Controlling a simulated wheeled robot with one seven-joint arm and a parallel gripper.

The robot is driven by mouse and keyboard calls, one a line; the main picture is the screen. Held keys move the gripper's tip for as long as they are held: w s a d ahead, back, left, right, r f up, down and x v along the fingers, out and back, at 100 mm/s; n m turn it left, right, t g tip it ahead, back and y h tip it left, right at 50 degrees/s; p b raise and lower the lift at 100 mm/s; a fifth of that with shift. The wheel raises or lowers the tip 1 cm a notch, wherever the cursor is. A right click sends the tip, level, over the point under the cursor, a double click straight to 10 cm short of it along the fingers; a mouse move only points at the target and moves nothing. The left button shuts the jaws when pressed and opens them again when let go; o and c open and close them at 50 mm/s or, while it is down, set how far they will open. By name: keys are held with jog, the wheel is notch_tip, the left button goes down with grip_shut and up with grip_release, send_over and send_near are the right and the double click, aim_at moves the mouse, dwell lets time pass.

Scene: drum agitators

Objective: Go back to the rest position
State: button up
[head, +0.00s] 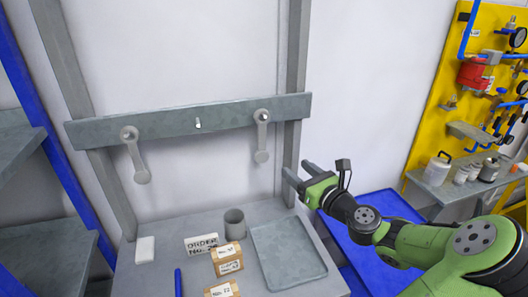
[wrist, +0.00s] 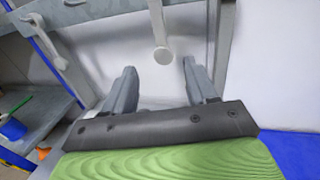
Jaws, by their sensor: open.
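My gripper (head: 302,176) is open and empty in the head view, at the right upright of the grey frame and above the table's right side. Its two grey fingers stand apart in the wrist view (wrist: 160,88), with a crank handle seen beyond and between them. Two grey crank handles hang from the grey crossbar (head: 195,122). The left handle (head: 136,157) hangs slightly tilted, and the right handle (head: 262,137) hangs nearly straight down. The right handle also shows in the wrist view (wrist: 157,30). The gripper is apart from both handles.
The grey table (head: 180,225) holds a grey cup (head: 234,222), a card reading ORDER (head: 202,244), small labelled boxes (head: 227,260), a white block (head: 145,250), a blue pen-like item (head: 178,283) and an empty tray (head: 288,254). A blue surface (head: 365,262) lies right. Shelves (head: 25,150) stand left.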

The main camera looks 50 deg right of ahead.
jog(key=shift+w, duration=0.15)
jog(key=w+a+f+n+g+y, duration=0.4)
jog(key=a+f+n, duration=0.1)
jog(key=a+n, duration=0.35)
jog(key=w+a+f+n+g+y, duration=0.35)
jog(key=a+n, duration=0.35)
jog(key=a, duration=0.3)
jog(key=s+a+f+n+g+h, duration=0.15)
jog(key=s+a+n+g, duration=0.25)
jog(key=a+n, duration=0.45)
jog(key=s+a+r+n, duration=0.3)
jog(key=s+n, duration=0.4)
jog(key=s+a+r+n+h, duration=0.1)
jog(key=s+a+r+n, duration=0.2)
jog(key=s+n, duration=0.4)
jog(key=shift+s+a+r+n+h, duration=0.2)
jog(key=shift+a+r+n+h, duration=0.15)
jog(key=shift+r, duration=0.4)
